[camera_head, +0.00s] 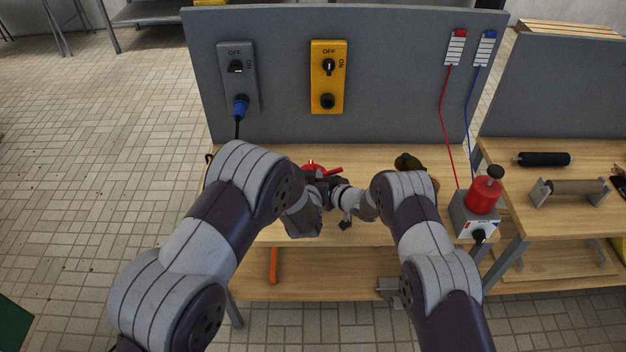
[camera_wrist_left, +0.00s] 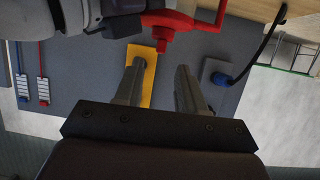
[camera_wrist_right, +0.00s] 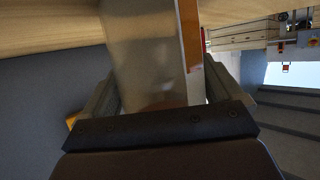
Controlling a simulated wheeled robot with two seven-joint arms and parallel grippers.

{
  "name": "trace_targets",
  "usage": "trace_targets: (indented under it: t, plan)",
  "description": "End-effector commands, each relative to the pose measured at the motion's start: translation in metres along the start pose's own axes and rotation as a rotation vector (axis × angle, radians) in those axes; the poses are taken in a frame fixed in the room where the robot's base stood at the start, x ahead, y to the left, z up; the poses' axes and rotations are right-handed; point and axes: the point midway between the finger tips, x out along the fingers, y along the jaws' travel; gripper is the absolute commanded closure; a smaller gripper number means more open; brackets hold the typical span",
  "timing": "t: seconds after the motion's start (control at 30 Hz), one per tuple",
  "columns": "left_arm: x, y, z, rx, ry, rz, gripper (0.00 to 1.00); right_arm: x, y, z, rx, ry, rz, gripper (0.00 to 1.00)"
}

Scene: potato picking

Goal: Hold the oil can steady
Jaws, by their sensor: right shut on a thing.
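The oil can (camera_wrist_right: 150,60) fills the space between the fingers of my right gripper (camera_wrist_right: 155,90) in the right wrist view. It has a dull metallic side and a white and orange edge. My right gripper is shut on it. In the head view only a red part (camera_head: 313,168) shows beyond my grippers; the rest is hidden. In the left wrist view a red top with a handle (camera_wrist_left: 185,22) lies just past my left gripper (camera_wrist_left: 160,70), whose fingers are apart with nothing between them.
A grey upright panel (camera_head: 280,60) backs the workbench (camera_head: 375,155). It carries a yellow switch box (camera_head: 328,95) and a grey switch box with a blue plug (camera_head: 240,105). A dark rounded object (camera_head: 408,162) lies behind my right arm. A red-topped device (camera_head: 483,195) stands at the right edge.

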Motion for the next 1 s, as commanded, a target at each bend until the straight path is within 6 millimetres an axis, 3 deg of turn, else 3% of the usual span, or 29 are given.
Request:
trace_targets:
  t: [0.03,0.07,0.37,0.73,0.9,1.0]
  plan:
    - [0.0,0.0,0.0,0.0,0.0,0.0,0.61,0.0,0.0,0.0,0.0,0.001,0.0,0.56]
    - [0.0,0.0,0.0,0.0,0.0,0.0,0.61,0.0,0.0,0.0,0.0,0.001,0.0,0.01]
    - [0.0,0.0,0.0,0.0,0.0,0.0,0.61,-0.006,0.001,-0.001,0.0,0.0,0.001,0.0]
    - [0.0,0.0,0.0,0.0,0.0,0.0,0.61,-0.095,0.001,0.0,0.002,0.0,0.003,0.0]
    - [0.0,0.0,0.001,-0.005,-0.005,0.001,0.61,-0.117,0.001,0.001,-0.005,-0.005,0.002,0.0]
    - [-0.002,0.004,0.021,-0.01,-0.096,0.025,0.61,-0.122,0.008,0.022,-0.006,-0.101,0.043,0.0]
